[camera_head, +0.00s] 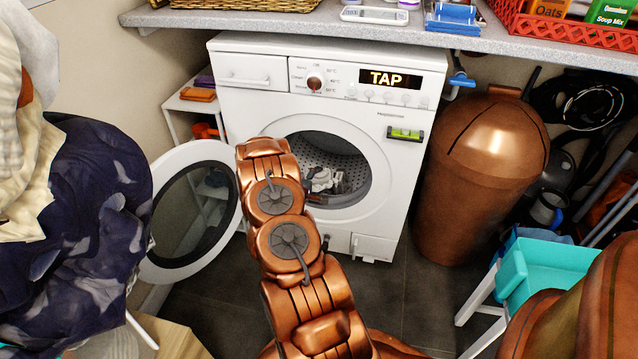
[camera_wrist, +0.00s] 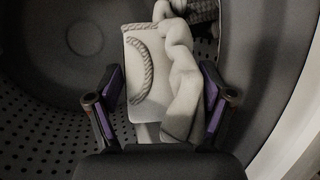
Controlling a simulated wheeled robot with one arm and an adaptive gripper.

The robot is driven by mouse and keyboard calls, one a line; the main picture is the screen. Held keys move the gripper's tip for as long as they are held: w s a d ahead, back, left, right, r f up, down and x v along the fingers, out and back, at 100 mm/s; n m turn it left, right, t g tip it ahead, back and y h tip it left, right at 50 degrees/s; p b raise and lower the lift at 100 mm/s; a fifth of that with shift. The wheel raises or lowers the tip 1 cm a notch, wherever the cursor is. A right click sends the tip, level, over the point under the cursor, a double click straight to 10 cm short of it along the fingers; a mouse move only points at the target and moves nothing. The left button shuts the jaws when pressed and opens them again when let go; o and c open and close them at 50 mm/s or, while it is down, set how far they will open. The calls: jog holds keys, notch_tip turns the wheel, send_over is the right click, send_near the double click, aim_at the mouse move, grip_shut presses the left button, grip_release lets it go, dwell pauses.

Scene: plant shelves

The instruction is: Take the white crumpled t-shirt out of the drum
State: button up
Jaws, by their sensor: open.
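The white washing machine's drum (camera_head: 343,151) is open at the front. A crumpled whitish cloth (camera_head: 319,180) lies low inside it, among greyer items. In the wrist view, a twisted pale cloth (camera_wrist: 181,70), which looks like the t-shirt, lies beside and partly over a flat pale piece with a rope-like loop (camera_wrist: 137,65). The perforated drum wall (camera_wrist: 40,140) is around them. My gripper (camera_wrist: 160,72) is open, its fingers on either side of the pale cloth and the flat piece. Whether they touch is unclear.
The round door (camera_head: 190,212) stands open at the left of the opening. A laundry pile (camera_head: 85,220) is at far left. A copper bin (camera_head: 480,175) stands right of the machine, with a turquoise tub (camera_head: 545,268) nearer. A shelf (camera_head: 330,30) hangs above.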

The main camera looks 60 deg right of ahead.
jog(key=c, duration=1.1)
